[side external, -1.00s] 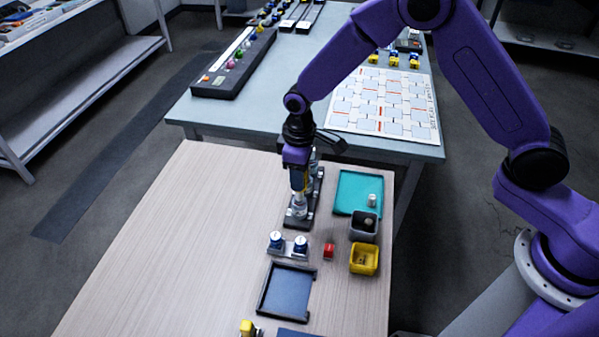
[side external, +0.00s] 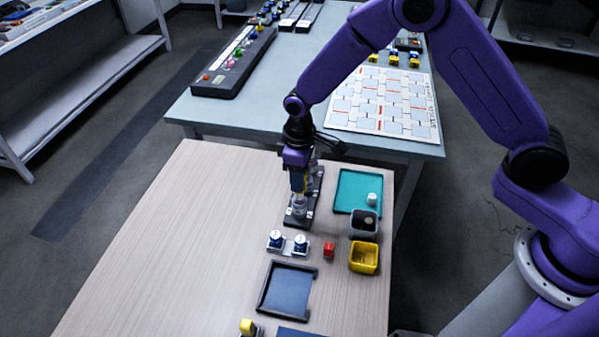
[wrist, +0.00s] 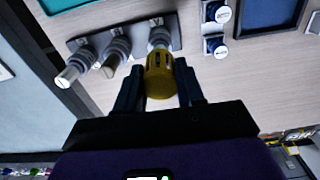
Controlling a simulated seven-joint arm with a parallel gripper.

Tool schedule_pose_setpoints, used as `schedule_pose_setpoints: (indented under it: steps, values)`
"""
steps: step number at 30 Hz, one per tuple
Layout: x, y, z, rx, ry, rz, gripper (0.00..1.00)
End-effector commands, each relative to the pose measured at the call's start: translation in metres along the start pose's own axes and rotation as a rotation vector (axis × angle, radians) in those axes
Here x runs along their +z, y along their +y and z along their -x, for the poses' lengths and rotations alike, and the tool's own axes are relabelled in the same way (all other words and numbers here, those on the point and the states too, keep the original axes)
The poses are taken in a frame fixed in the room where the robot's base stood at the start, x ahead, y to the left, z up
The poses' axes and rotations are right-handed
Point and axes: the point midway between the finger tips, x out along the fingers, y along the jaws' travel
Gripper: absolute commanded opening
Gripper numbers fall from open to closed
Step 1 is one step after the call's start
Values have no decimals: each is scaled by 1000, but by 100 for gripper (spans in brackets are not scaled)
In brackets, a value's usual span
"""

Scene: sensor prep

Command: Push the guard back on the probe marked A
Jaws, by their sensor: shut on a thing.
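My gripper (wrist: 159,88) is shut on a yellow guard (wrist: 160,74), with one dark finger on each side of it. The guard is lined up with the end probe (wrist: 160,39) of a dark rack (wrist: 88,41); how far it sits over the probe I cannot tell. In the side external view, my gripper (side external: 298,188) points down over the near end of the rack (side external: 297,225).
Two blue-and-white knobs (side external: 275,238) stand just in front of the rack. The table's left side is clear.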

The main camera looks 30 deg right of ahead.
Motion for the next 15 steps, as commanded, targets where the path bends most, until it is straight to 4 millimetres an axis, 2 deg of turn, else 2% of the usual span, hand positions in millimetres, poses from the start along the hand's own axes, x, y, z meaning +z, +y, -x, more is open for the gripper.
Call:
schedule_pose_setpoints:
  steps: [15]
  values:
    - [0,0,-11,0,0,0,21]
